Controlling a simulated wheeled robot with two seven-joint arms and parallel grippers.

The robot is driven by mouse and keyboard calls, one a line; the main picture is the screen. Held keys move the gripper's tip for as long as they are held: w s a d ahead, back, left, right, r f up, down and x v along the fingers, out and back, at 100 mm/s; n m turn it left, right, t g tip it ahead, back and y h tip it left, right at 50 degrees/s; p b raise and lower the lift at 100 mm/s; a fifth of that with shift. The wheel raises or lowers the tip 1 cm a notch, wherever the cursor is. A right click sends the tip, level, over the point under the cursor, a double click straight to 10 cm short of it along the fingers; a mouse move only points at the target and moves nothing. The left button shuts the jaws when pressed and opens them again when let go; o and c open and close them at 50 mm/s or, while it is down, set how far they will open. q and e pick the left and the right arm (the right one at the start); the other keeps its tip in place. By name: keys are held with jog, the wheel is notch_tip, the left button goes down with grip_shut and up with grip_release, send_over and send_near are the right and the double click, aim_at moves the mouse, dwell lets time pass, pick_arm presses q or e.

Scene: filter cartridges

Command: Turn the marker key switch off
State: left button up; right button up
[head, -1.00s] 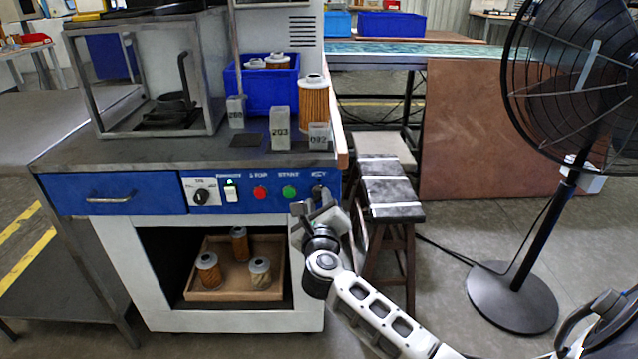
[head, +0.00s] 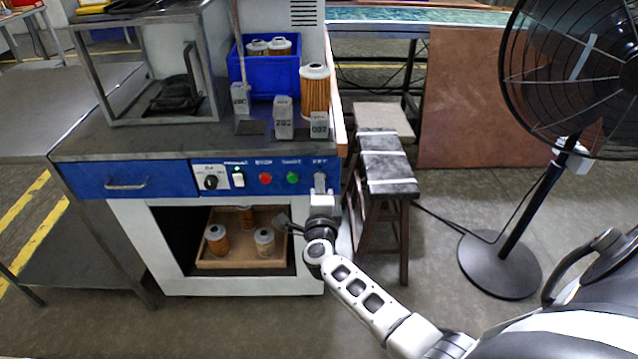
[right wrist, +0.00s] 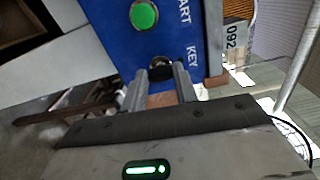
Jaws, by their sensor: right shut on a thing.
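The key switch (right wrist: 160,67) is a dark round knob on the blue control panel, under the label KEY in the right wrist view. My right gripper (right wrist: 158,80) has its two grey fingers on either side of the knob, shut on it. In the head view my right gripper (head: 320,184) is at the right end of the panel and hides the switch. The turn position of the key cannot be made out. My left gripper is not in view.
Number blocks, including one marked 092 (right wrist: 233,38), stand above. A stool (head: 388,172) is close on the right.

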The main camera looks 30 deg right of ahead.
jog(key=shift+f+n, duration=0.1)
jog(key=shift+n, duration=0.3)
jog(key=o, duration=1)
jog(key=p+v, duration=0.1)
jog(key=v, duration=1.1)
jog(key=shift+s, duration=0.1)
